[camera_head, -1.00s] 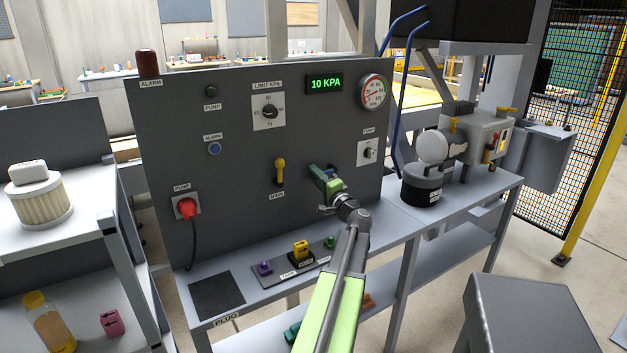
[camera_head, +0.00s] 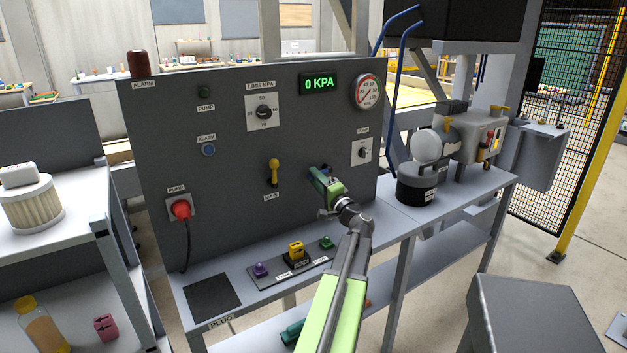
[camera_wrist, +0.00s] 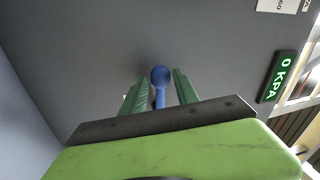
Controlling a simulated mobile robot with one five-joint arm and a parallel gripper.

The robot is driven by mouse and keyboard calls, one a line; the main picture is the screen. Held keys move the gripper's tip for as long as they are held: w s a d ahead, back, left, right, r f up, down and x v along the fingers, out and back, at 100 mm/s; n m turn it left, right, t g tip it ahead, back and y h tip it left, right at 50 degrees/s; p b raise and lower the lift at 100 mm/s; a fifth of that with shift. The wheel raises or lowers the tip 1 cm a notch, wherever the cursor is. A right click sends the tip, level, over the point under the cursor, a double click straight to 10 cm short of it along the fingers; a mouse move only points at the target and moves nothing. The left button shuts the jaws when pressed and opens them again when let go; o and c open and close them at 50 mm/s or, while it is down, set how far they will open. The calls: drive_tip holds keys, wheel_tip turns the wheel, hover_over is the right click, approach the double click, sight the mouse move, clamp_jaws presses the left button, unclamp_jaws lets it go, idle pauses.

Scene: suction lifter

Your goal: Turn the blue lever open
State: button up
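The blue lever (camera_wrist: 160,88) shows in the wrist view with its round knob between the two green fingers. A gap shows on either side of the knob, so my gripper (camera_wrist: 160,86) is open around the lever and I see no grip on it. In the head view my gripper (camera_head: 318,174) is up against the grey panel, right of the yellow MAIN lever (camera_head: 273,172). It hides most of the blue lever there. Whether the fingers touch the panel cannot be told.
The panel (camera_head: 230,130) carries a green display (camera_head: 319,84) reading 0 KPA, a round gauge (camera_head: 366,92), a limit dial (camera_head: 264,112) and a red pump knob (camera_head: 181,209). Below are colored plugs on a bench. A black pump unit (camera_head: 416,188) stands at right.

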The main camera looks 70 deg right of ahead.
drive_tip(key=b+v, duration=0.2)
drive_tip(key=v, duration=1.3)
drive_tip(key=shift+s+b, duration=0.35)
drive_tip(key=shift+s, duration=0.1)
